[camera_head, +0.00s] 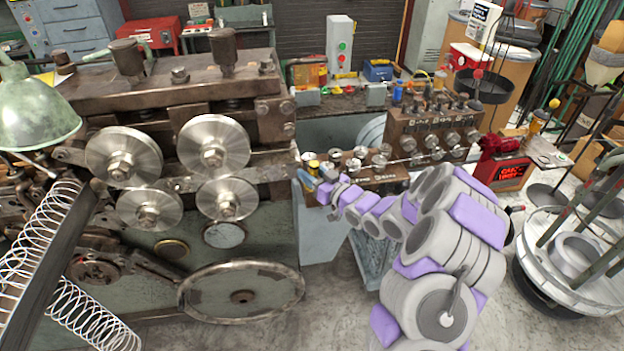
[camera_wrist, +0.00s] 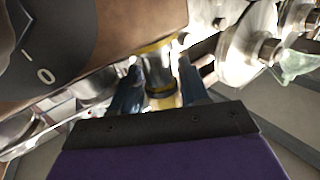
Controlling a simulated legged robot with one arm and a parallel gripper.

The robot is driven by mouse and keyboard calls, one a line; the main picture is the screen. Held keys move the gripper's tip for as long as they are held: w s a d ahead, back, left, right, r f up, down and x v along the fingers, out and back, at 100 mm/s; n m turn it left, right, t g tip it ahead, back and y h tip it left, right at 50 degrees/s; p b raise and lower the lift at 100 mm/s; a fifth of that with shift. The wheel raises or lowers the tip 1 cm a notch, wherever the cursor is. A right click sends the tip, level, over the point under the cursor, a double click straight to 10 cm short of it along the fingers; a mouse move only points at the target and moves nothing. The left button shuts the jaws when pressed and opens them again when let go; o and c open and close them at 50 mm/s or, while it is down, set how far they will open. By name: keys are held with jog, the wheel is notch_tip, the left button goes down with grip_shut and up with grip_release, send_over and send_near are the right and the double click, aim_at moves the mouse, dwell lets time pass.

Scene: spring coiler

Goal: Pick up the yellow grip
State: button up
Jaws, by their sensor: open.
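The yellow grip (camera_wrist: 158,70) shows in the wrist view as a short cylinder with yellow bands at its two ends and a greyish middle. My gripper (camera_wrist: 160,85) is open, with one dark blue finger on each side of it. Whether either finger touches the grip is not clear. In the head view, my gripper (camera_head: 308,181) is at the left end of my arm, by the small machine's front. The yellow grip (camera_head: 313,164) appears there as a small yellow and dark piece just above the fingers.
A large coiler with metal rollers (camera_head: 213,145) stands close on the left. A block with several small rollers (camera_head: 432,130) lies to the right of my gripper. In the wrist view, a dark dial (camera_wrist: 40,45) and metal rollers (camera_wrist: 250,40) flank the fingers closely.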

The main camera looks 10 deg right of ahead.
jog(key=shift+w+a, duration=0.35)
jog(key=shift+w, duration=0.25)
grip_shut()
